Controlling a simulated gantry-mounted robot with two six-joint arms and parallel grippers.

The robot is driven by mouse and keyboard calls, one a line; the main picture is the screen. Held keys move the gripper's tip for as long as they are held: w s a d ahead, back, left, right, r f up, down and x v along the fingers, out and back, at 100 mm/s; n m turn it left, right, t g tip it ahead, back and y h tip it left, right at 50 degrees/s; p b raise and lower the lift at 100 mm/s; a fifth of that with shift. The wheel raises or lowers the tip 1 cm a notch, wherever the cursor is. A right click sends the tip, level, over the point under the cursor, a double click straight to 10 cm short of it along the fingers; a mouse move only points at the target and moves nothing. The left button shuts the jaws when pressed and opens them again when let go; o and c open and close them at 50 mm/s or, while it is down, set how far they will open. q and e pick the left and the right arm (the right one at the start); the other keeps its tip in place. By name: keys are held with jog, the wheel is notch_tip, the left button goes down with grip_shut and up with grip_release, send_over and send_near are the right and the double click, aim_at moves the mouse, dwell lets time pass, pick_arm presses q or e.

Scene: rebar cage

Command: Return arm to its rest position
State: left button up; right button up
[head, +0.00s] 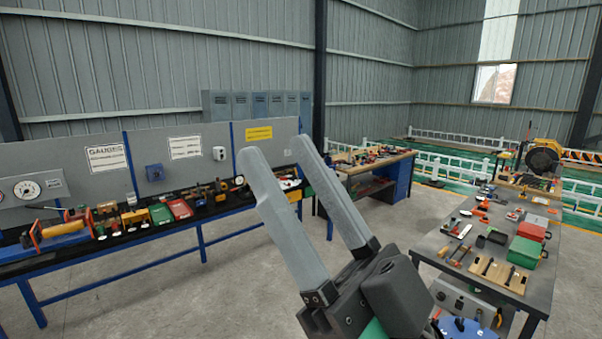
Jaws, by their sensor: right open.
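My right gripper (279,152) is in the lower middle of the head view, pointing up and to the left. Its two long grey fingers are apart and nothing is between them. It is held up in front of the camera, over the concrete floor, touching nothing that I can see. Only the gripper and a little of the wrist show at the bottom edge; the rest of that arm is out of the picture. My left gripper is not in the picture. No rebar cage shows in this view.
A long blue-framed bench (119,240) with gauges and tools runs along the left. A tool-covered table (534,291) stands at right, close to my wrist in the picture. Another workbench (358,169) stands behind the fingers. Bare floor (210,290) lies between the benches.

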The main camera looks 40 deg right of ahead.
notch_tip(320, 180, up, 15)
jog(key=d+m+h+p, duration=0.1)
jog(key=h+p, duration=0.1)
jog(key=p, duration=1.3)
jog(key=shift+w+m, duration=0.2)
jog(key=shift+m, duration=0.2)
